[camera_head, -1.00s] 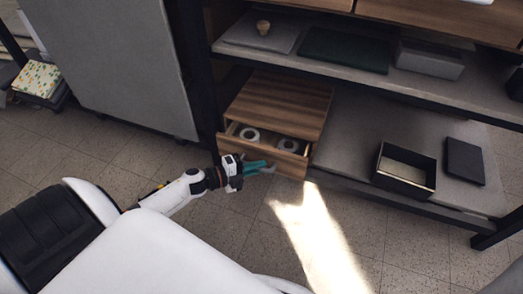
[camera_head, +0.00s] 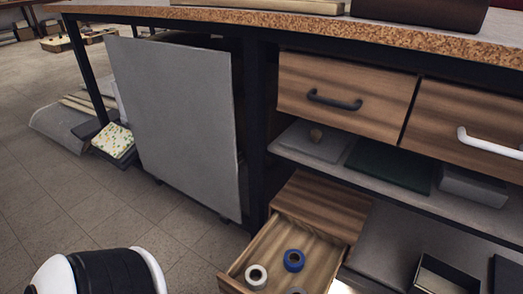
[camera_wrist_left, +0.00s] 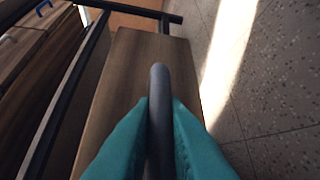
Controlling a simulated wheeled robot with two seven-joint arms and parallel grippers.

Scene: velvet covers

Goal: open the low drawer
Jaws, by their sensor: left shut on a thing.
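The low drawer (camera_head: 265,240) is a striped wooden drawer in a small wooden box unit (camera_head: 315,202) on the bottom shelf. It is pulled well out, with a white roll (camera_head: 256,277), a blue roll (camera_head: 293,261) and part of a third roll inside. In the left wrist view, my left gripper (camera_wrist_left: 160,115) has teal fingers shut on the dark bar handle (camera_wrist_left: 159,80) of the wooden drawer front (camera_wrist_left: 118,90). The head view does not show this gripper or the handle. My right gripper is in neither view.
Above are two shut wooden drawers, one with a black handle (camera_head: 334,100), one with a white handle (camera_head: 490,141). A grey panel (camera_head: 178,115) stands left of the bench leg. An open dark box (camera_head: 447,276) sits right.

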